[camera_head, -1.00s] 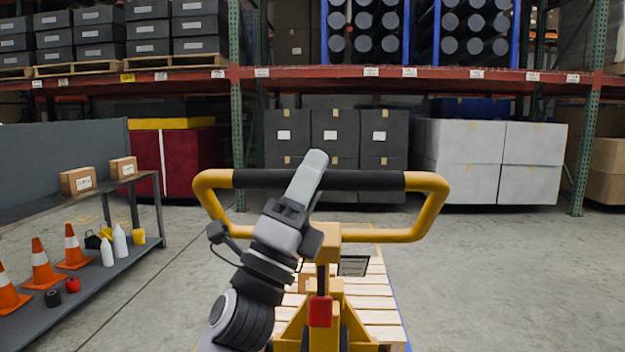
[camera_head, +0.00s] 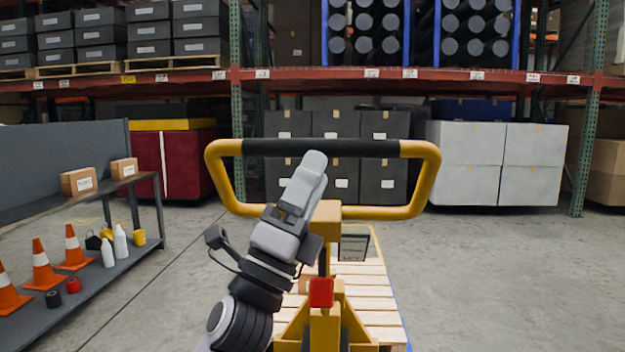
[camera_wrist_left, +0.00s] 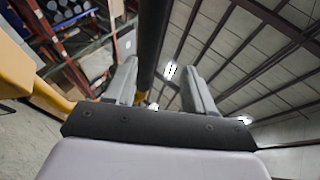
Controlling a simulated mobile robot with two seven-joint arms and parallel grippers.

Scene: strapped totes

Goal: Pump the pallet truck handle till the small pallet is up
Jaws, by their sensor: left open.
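The yellow pallet truck handle (camera_head: 428,180) is a loop with a black grip bar (camera_head: 350,148) along its top. My left gripper (camera_head: 314,165) is in front of the loop, its tips just below the bar. In the left wrist view, my left gripper (camera_wrist_left: 155,85) has its two fingers apart, and the black bar (camera_wrist_left: 152,40) shows in the gap beyond them; I cannot tell whether it lies between the fingertips. The small wooden pallet (camera_head: 372,290) lies behind the truck's yellow base. Its height off the floor is hard to tell. My right gripper is out of view.
A grey bench (camera_head: 90,285) with cones, bottles and boxes stands at the left. Racking (camera_head: 440,75) with dark and white boxes crosses the back. The floor (camera_head: 500,280) to the right is clear.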

